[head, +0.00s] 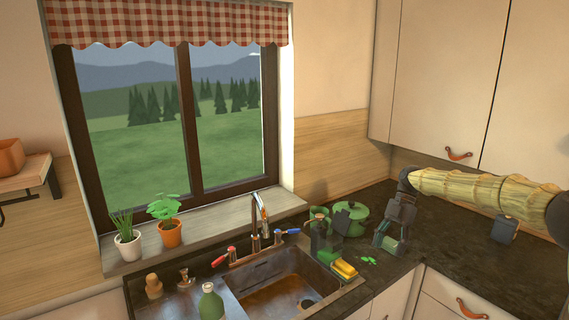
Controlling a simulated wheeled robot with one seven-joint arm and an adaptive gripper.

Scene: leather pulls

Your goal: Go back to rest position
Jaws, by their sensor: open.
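My gripper (389,242) hangs over the dark counter on the right, pointing down with its fingers apart. No object shows between the fingers. My arm, with a ribbed yellowish link, reaches in from the right edge. The gripper is to the right of a green pot (357,228) and apart from the sink. Whether a fingertip touches the counter cannot be told.
A sink (252,272) with a tap (262,215) lies in the counter (460,250). A yellow sponge (345,270), green leaves (369,261) and a green bottle (211,303) are near it. Two potted plants stand on the sill. Cabinets (440,70) hang above.

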